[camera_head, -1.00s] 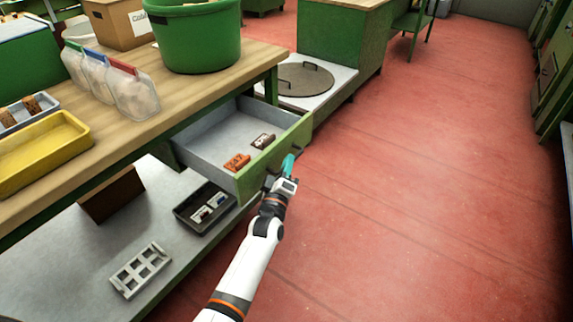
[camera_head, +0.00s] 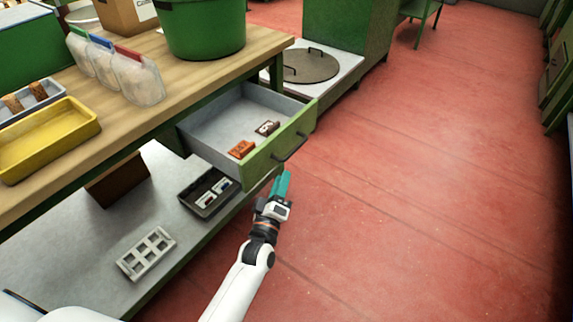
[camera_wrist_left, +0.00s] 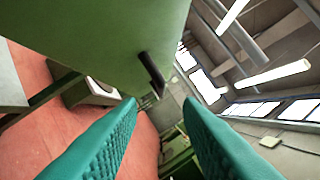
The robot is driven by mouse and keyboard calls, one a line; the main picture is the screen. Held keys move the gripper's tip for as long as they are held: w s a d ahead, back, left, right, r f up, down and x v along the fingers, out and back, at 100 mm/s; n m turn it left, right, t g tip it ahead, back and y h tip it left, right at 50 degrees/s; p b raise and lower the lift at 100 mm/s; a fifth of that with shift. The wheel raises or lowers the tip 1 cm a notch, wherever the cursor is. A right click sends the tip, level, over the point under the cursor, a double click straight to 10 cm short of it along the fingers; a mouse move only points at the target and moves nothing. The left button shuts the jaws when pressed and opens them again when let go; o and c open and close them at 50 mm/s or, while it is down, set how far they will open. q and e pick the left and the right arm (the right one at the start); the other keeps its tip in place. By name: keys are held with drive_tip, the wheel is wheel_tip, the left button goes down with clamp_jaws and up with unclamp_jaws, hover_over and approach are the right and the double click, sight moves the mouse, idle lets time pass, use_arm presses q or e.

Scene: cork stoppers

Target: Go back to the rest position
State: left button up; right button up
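My left gripper (camera_head: 281,186) has teal fingers and is in front of and just below the open green drawer (camera_head: 265,166), apart from its dark handle (camera_head: 290,147). In the left wrist view the fingers (camera_wrist_left: 160,103) stand wide apart with nothing between them. The drawer front (camera_wrist_left: 105,40) and its handle (camera_wrist_left: 152,75) lie beyond them. In the drawer lie an orange-brown item (camera_head: 241,149) and a dark brown and white item (camera_head: 267,128). My right gripper is not in view.
The wooden bench top (camera_head: 200,85) holds a green tub (camera_head: 203,30), a yellow tray (camera_head: 45,142) and clear bags (camera_head: 138,80). The lower shelf (camera_head: 85,235) holds a black tray (camera_head: 190,197) and a grey rack (camera_head: 146,254). Red floor (camera_head: 400,210) at right is clear.

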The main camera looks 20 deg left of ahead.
use_arm(q)
drive_tip(key=shift+v, duration=1.15)
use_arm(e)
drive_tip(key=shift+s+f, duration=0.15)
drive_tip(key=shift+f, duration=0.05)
